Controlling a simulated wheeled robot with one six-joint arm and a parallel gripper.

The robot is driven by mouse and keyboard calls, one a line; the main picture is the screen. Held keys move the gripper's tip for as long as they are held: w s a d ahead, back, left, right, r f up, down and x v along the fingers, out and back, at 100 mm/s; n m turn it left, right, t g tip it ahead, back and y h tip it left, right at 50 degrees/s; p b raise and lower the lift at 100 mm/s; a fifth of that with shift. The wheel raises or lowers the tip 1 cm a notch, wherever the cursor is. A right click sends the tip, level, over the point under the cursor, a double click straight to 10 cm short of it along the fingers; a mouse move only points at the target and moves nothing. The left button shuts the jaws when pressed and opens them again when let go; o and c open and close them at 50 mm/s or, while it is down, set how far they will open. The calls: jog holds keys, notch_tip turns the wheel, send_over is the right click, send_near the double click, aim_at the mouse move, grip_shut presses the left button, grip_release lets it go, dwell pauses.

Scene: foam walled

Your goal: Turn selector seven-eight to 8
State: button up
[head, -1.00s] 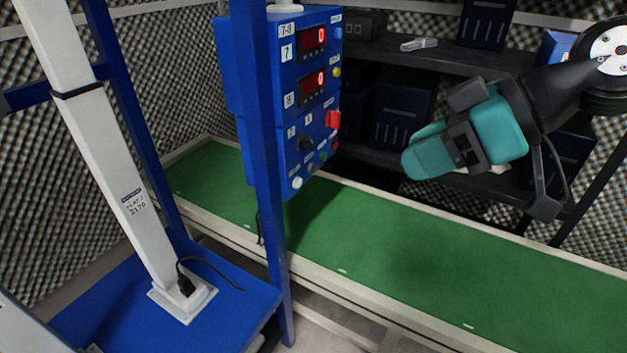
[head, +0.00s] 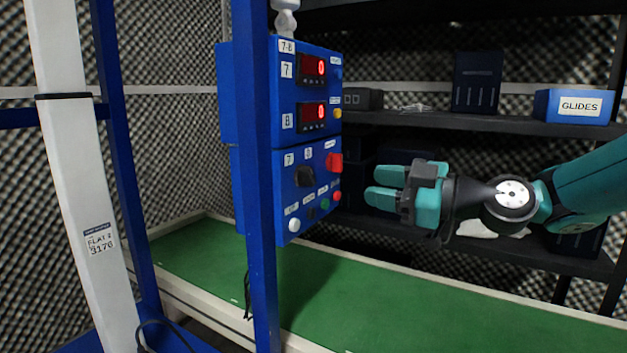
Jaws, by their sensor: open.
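The selector (head: 304,176) is a black knob on the lower part of the blue control box (head: 262,190). Labels 7 and 8 sit above it, 7 to the left. Its exact pointing direction is too small to tell. My gripper (head: 373,184) is open and empty, to the right of the box, with its teal fingers pointing left toward the panel. It is apart from the selector, at about the same height in the picture.
A red switch (head: 334,161) is right of the selector, with several buttons below. Two red displays (head: 312,68) read 0. A blue post (head: 255,190) stands before the box. A green belt (head: 400,305) runs below. Dark shelves (head: 480,124) with a GLIDES box (head: 573,106) stand behind.

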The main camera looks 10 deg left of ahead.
aim_at(313, 176)
jog(key=x, duration=1.3)
jog(key=shift+f, duration=0.1)
grip_shut()
